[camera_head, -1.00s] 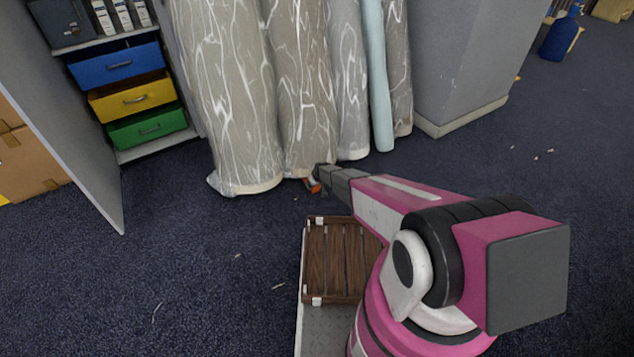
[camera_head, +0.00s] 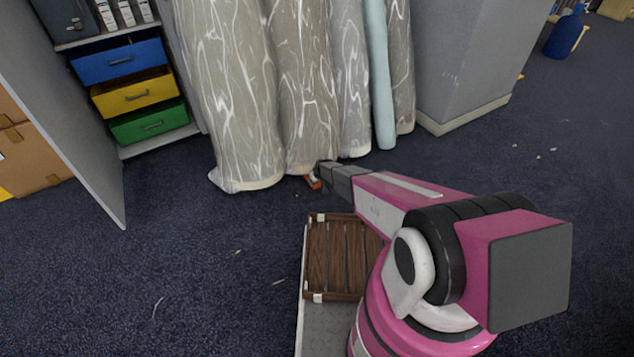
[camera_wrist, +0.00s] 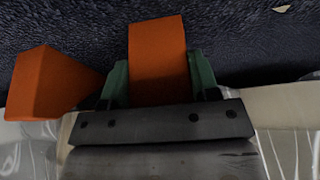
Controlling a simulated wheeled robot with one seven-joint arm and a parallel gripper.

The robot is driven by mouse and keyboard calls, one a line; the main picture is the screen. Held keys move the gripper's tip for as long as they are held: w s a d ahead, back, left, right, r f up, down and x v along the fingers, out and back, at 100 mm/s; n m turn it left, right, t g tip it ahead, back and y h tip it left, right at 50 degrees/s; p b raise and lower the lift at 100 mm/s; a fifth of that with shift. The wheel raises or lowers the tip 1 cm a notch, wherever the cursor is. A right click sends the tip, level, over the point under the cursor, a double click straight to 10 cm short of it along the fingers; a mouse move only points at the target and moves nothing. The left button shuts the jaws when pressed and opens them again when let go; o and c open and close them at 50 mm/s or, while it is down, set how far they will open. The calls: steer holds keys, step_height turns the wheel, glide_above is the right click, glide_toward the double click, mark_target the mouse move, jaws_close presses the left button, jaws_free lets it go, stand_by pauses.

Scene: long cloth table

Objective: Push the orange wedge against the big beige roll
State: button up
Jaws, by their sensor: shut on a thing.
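The big beige roll (camera_head: 305,85) is wrapped in clear plastic and stands upright on the floor; a similar beige roll (camera_head: 235,90) stands to its left. My gripper (camera_head: 318,176) is low at the foot of the rolls. In the wrist view, its green-tipped fingers sit on both sides of an orange wedge (camera_wrist: 158,60) and are shut on it. A second orange wedge (camera_wrist: 45,85) lies just left of the fingers, close to a plastic-wrapped roll foot. A small orange patch (camera_head: 313,182) shows beside my fingertips; I cannot tell which wedge it is.
A thinner wrapped roll and a pale blue roll (camera_head: 379,75) stand to the right, beside a grey pillar (camera_head: 465,60). A cabinet with coloured drawers (camera_head: 135,90) is at the left. A wooden crate (camera_head: 330,260) sits nearer. The left carpet is mostly clear.

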steer(key=shift+w+d, duration=0.1)
steer(key=shift+w, duration=0.85)
steer(key=o, duration=1.2)
steer(key=shift+s+r, duration=0.1)
steer(key=shift+s, duration=0.1)
steer(key=shift+s+d+r, duration=0.15)
steer(key=shift+s+r, duration=0.1)
steer(key=shift+r, duration=0.25)
steer(key=v, duration=0.9)
steer(key=shift+s+r, duration=0.15)
steer(key=shift+r, duration=0.05)
